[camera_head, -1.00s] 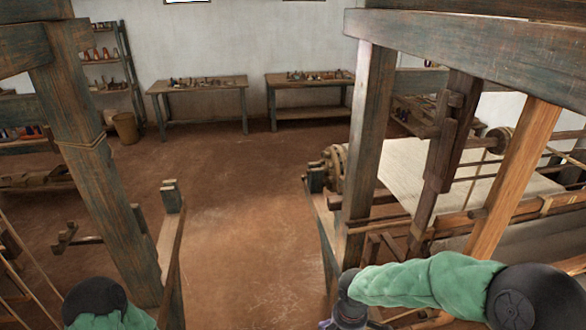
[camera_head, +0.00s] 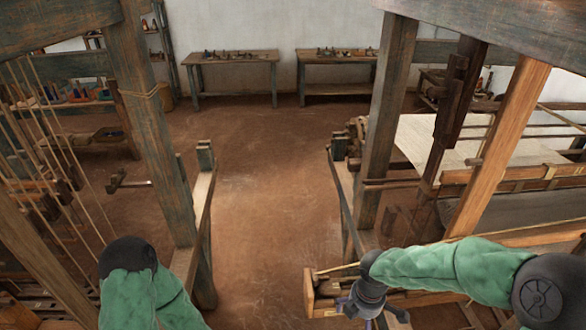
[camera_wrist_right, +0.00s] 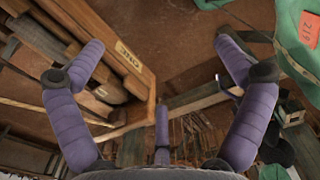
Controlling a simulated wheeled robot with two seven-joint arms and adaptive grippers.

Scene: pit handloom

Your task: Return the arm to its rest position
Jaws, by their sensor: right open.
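My right arm, in a green sleeve (camera_head: 450,268), reaches across the lower right of the head view over the loom's timber. Its gripper (camera_head: 358,308) points down there, partly cut off by the bottom edge. In the right wrist view the gripper (camera_wrist_right: 160,60) has its purple padded fingers spread wide, with nothing between them. My left arm, in a green sleeve (camera_head: 150,300), shows at the lower left, bent downward. Its gripper is out of view.
A wooden box (camera_head: 322,306) lies close beside my right gripper. Loom posts (camera_head: 385,130) and (camera_head: 150,130) stand on both sides. The woven cloth (camera_head: 430,140) is at right. The earthen floor (camera_head: 260,220) between is clear, with two tables (camera_head: 235,58) (camera_head: 335,57) at the back wall.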

